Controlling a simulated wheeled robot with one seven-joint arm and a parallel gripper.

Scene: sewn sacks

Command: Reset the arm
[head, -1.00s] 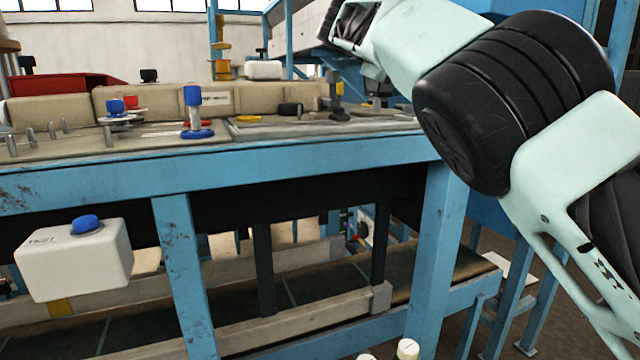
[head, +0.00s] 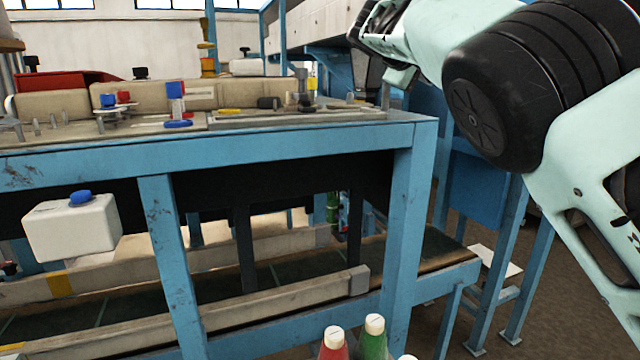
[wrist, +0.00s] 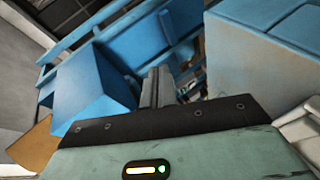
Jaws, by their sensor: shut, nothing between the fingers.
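My gripper (wrist: 158,88) shows in the wrist view as two dark fingers side by side, shut with nothing between them. It points toward blue metal framing and touches nothing that I can see. In the head view my pale green arm with black joints (head: 545,85) rises along the right side and bends up and left. The gripper's fingertips cannot be made out clearly there.
A blue workbench (head: 230,152) carries spools and posts on top. A white container (head: 72,228) with a blue cap hangs at its front left. A conveyor (head: 280,275) runs below. Red and green bottles (head: 374,340) stand at the bottom. A blue box (wrist: 95,92) is near my gripper in the wrist view.

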